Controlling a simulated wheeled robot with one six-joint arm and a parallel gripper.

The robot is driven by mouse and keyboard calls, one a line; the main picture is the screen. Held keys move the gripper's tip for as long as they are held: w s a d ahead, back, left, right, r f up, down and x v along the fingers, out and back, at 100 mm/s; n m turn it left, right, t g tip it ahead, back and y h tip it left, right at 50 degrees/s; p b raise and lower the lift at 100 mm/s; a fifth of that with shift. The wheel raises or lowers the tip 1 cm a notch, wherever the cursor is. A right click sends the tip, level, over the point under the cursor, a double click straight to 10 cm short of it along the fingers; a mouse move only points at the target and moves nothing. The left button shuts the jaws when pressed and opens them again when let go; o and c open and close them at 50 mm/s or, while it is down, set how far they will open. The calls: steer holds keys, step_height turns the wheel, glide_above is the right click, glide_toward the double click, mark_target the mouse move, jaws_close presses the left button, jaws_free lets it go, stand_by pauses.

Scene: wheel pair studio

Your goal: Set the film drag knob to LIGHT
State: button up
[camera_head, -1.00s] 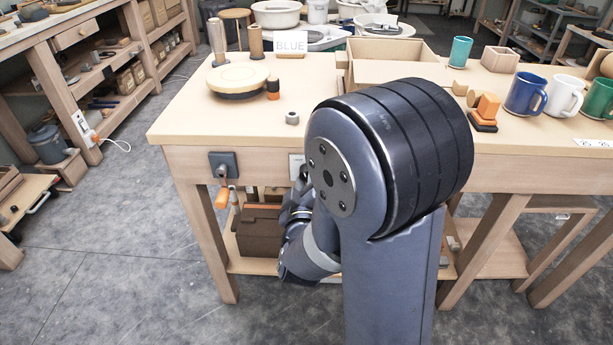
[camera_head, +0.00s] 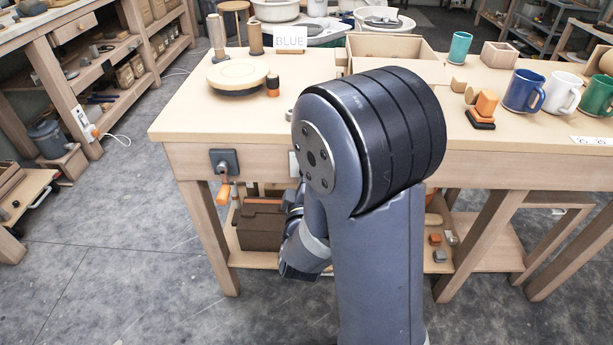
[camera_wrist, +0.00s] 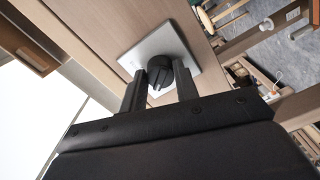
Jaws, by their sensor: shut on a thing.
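The film drag knob (camera_wrist: 161,74) is a round black knob with a grip bar, on a light metal plate (camera_wrist: 178,43) fixed to the wooden table front. In the wrist view my gripper (camera_wrist: 159,84) is shut on the knob, one finger on each side. I cannot read any LIGHT mark on the plate, and the gripper covers part of it. In the head view my arm hides the knob and the gripper, and only a pale edge of the plate (camera_head: 294,164) shows.
A dark plate with an orange-handled crank (camera_head: 224,188) sticks out of the table front to the left. A brown box (camera_head: 262,225) stands on the lower shelf behind my arm. Mugs (camera_head: 523,91) and an open wooden box (camera_head: 392,47) stand on the tabletop. Floor at left is clear.

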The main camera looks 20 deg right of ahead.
steer(key=o, duration=1)
steer(key=shift+c, duration=0.2)
steer(key=v, duration=1)
steer(key=shift+s+p, duration=0.35)
steer(key=shift+s, duration=0.05)
steer(key=shift+a, duration=0.1)
